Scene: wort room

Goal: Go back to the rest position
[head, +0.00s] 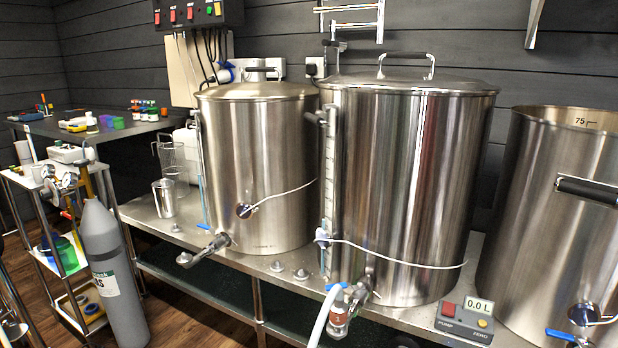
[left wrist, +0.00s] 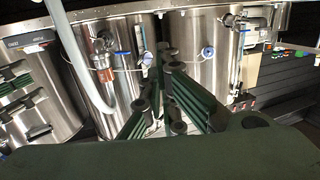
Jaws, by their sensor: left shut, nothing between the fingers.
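Neither of my grippers shows in the head view. In the left wrist view my left gripper (left wrist: 167,60) reaches up the middle of the picture, its dark green fingers shut together and empty. Steel kettles stand behind it, and it holds no hose or handle. At the left edge of that view, dark green finger parts of my right gripper (left wrist: 17,90) show in front of a kettle. They are cut off by the edge, so I cannot tell how far open they are.
Steel kettles (head: 258,165), (head: 405,180) and (head: 560,215) stand on a steel bench (head: 165,228). A pump box (head: 465,322) sits at its front edge. A pale hose (head: 320,318) hangs from the middle kettle's valve. A grey gas cylinder (head: 113,270) stands at the left.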

